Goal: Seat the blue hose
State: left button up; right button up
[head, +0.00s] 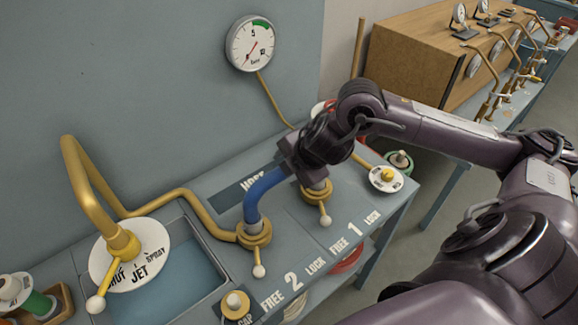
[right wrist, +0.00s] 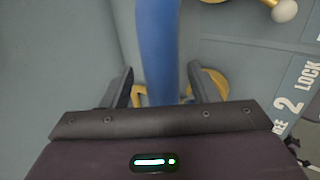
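The blue hose (head: 266,184) rises from the brass socket marked 2 (head: 254,234) and bends right toward my right gripper (head: 290,163). Its lower end meets that socket's ring; how deep it sits, I cannot tell. In the right wrist view the hose (right wrist: 157,45) passes between the two dark fingers of my right gripper (right wrist: 160,85), with a narrow gap seen on each side. The gripper looks open around it. The hose's far end is hidden by the gripper. Socket 2's lever (head: 258,268) points toward the front edge. My left gripper is not in view.
Socket 1 (head: 316,190) with its lever stands just right of the hose. A brass pipe (head: 80,180) and white dial (head: 130,262) are at left. A capped post (head: 235,304) stands at the front. A gauge (head: 251,44) hangs on the panel behind.

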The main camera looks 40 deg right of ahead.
jog(key=v, duration=0.7)
jog(key=shift+s+r+b, duration=0.25)
jog(key=shift+r+b, duration=0.05)
dwell(0.6)
